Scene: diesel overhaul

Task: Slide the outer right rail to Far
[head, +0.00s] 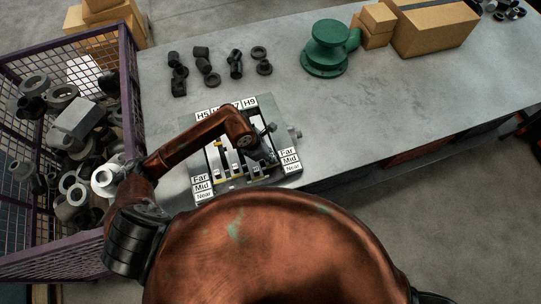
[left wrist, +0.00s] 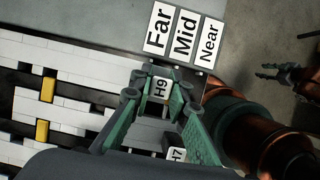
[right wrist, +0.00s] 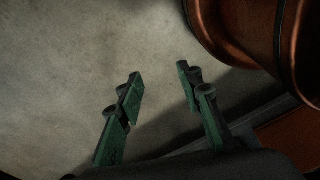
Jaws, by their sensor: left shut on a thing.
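The rail board (head: 188,165) lies on the grey bench, with Far, Mid and Near labels on both sides and H labels along its far edge. My left gripper (head: 264,157) reaches down onto the outer right rail. In the left wrist view, the left gripper (left wrist: 158,88) is shut on the slider marked H9 (left wrist: 160,91). The slider lies roughly in line with the Far label (left wrist: 158,28), but the slant makes its exact stop hard to tell. An H7 piece (left wrist: 176,154) sits beside it. My right gripper (right wrist: 158,82) is open and empty above the floor.
A purple wire crate (head: 128,80) of metal parts stands left of the board. Several dark fittings (head: 205,65), a green flanged part (head: 326,52) and cardboard boxes (head: 430,28) stand farther back. The bench right of the board is clear.

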